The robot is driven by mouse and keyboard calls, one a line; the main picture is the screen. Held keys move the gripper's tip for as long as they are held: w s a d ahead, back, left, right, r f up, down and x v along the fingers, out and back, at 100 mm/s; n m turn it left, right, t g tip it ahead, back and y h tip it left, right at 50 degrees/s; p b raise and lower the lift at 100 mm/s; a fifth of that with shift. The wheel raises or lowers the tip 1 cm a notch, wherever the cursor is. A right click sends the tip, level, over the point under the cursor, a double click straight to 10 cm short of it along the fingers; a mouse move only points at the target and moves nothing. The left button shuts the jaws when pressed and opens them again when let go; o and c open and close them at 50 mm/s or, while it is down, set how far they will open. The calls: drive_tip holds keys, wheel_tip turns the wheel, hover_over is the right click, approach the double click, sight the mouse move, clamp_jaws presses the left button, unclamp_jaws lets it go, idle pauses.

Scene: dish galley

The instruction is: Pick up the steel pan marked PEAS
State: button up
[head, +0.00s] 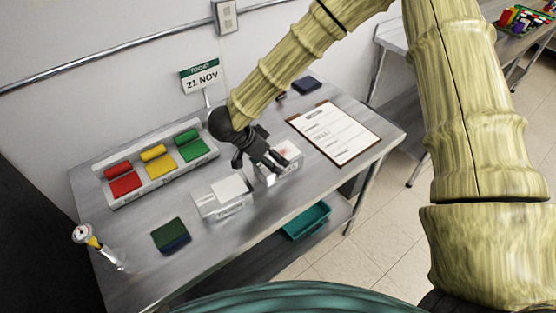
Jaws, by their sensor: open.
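Two small steel pans with pale contents or covers stand side by side on the steel table. The left pan (223,210) has a small label on its front, too small to read. The right pan (291,168) is partly hidden by my gripper (260,164), and a reddish mark shows on its top. I cannot tell which pan is marked PEAS. My black gripper is open, its fingers pointing down over the left part of the right pan. I cannot tell whether the fingers touch it.
A tray (113,199) of red, yellow and green pieces sits behind left. A clipboard (345,145) lies to the right. A green-and-blue sponge (171,236) and a thermometer-like tool (84,235) are at front left. A date sign (201,78) stands behind. A teal bin (306,221) is below.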

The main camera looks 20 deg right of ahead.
drive_tip(key=shift+p+x, duration=0.9)
drive_tip(key=shift+x, duration=2.2)
drive_tip(key=shift+c, duration=0.2)
drive_tip(key=shift+s, duration=0.15)
drive_tip(key=c, duration=1.3)
